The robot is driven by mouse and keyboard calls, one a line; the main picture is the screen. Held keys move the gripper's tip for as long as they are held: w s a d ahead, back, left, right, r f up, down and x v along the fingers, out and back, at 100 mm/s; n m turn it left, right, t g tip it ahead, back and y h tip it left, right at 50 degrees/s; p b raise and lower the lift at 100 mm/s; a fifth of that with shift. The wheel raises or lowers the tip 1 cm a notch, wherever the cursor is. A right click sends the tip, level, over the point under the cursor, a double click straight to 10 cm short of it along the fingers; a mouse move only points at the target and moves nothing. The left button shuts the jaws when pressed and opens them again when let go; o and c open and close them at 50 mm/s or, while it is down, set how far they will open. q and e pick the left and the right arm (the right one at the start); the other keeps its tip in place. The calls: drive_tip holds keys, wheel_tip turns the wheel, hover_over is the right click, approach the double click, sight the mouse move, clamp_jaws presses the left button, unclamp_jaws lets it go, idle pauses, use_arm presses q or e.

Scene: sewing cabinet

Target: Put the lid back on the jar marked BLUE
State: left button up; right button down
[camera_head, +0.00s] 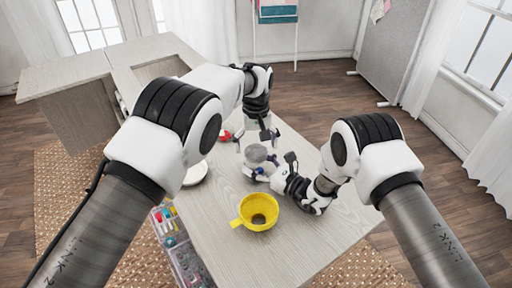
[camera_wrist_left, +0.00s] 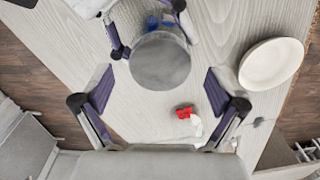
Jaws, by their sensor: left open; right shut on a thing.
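A round grey top, lid-like (camera_head: 256,153), shows over the table between my two grippers. It also shows in the left wrist view (camera_wrist_left: 160,62), where it hides what is under it. Some blue shows at its far edge; no marking can be read. My right gripper (camera_head: 260,173) is shut around the thing under or at this grey top, with a finger on each side of it. I cannot tell whether the top is a lid seated on a jar. My left gripper (camera_wrist_left: 158,90) points down above it, open, its fingers apart from the grey top.
A white dish (camera_head: 196,174) lies left of the grippers. A small red-and-white object (camera_wrist_left: 185,113) lies near the left gripper. A yellow funnel-like cup (camera_head: 258,212) stands nearer the front, and a compartment tray (camera_head: 187,262) is at the table's left side. The table's front right is clear.

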use_arm(q)
wheel_tip(320, 180, up, 11)
idle(0.3)
use_arm(e)
unclamp_jaws()
drive_tip(key=v, duration=1.2)
drive_tip(key=shift+r, duration=0.1)
